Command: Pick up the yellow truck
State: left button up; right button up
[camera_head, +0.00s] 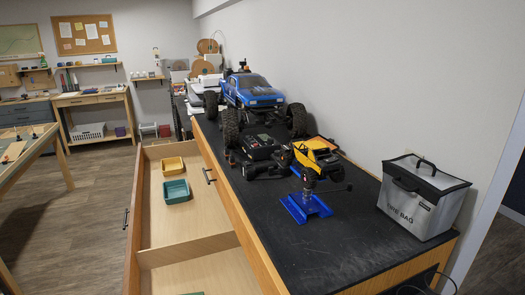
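The yellow truck (318,157) is a small crawler with a yellow and black body and dark wheels. It is on the black-topped bench (330,250), right of the middle of the head view. It appears to be on or just behind a blue stand (306,207); I cannot tell how it is supported. Its front wheel shows above the stand, and its far side is hidden. Neither of my grippers is in view.
A large blue truck (255,90) and a dark chassis (262,148) crowd the yellow truck's back left. A grey bag (420,198) stands at right by the wall. The bench's near end is clear.

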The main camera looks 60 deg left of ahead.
aim_at(310, 153)
jog(key=i+u, duration=0.2)
jog(key=u, duration=0.3)
jog(key=i+l+u, duration=0.1)
jog(key=u, duration=0.4)
jog(key=i+l+u, duration=0.15)
jog(key=l+u, duration=0.15)
jog(key=u, duration=0.2)
jog(key=l+u, duration=0.2)
jog(key=u, duration=0.3)
jog(key=i+l, duration=0.05)
